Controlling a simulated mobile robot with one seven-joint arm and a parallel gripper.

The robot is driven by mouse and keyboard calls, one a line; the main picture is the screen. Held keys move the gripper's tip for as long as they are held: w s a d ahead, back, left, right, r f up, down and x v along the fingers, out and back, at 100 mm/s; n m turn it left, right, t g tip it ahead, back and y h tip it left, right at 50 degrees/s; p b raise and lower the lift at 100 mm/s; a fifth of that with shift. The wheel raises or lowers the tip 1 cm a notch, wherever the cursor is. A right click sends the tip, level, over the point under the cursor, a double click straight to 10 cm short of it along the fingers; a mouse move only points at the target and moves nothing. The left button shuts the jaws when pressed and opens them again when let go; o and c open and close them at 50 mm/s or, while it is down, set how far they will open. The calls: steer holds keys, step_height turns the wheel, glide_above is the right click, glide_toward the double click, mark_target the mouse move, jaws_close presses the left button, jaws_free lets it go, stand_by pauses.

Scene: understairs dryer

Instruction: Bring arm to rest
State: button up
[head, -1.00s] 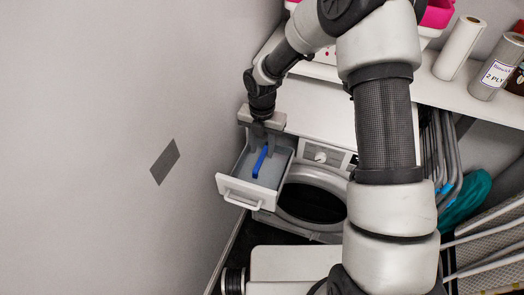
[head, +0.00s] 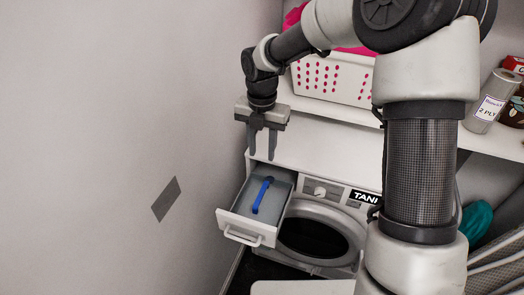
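My gripper (head: 262,143) hangs pointing down above the dryer's open drawer, at the left of the machine. Its two grey fingers are apart with nothing between them. A blue handle-like bar (head: 262,194) lies in the pulled-out drawer (head: 240,226), below the fingertips and apart from them. My arm reaches up from the lower right and bends over at the top of the view.
The white dryer (head: 336,212) has a dark round door. A shelf (head: 340,112) above it holds a white basket (head: 334,82) with pink contents and a paper roll (head: 492,102). A grey wall (head: 110,130) stands close on the left.

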steer(key=s+d+r+m+t+p, duration=0.1)
steer(key=s+d+r+m, duration=0.2)
steer(key=r+m, duration=0.25)
steer(key=s+d+r+m+t+h+p, duration=0.1)
steer(key=s+d+r+m, duration=0.35)
steer(key=r, duration=0.25)
steer(key=s+d+r+m+t+p, duration=0.1)
steer(key=s+d+r+m+p, duration=0.15)
steer(key=r+m, duration=0.35)
steer(key=s+d+r+m+t+p, duration=0.1)
steer(key=s+d+r+m, duration=0.1)
steer(key=s+m, duration=0.4)
steer(key=s+d+r+m+t+y, duration=0.1)
steer(key=s+d+r+m, duration=0.1)
steer(key=s+r+m, duration=0.2)
steer(key=s+m, duration=0.3)
steer(key=m, duration=0.3)
steer(key=shift+d+r+t+p, duration=0.15)
steer(key=shift+t+p, duration=0.15)
steer(key=shift+p, duration=0.05)
steer(key=shift+s, duration=0.1)
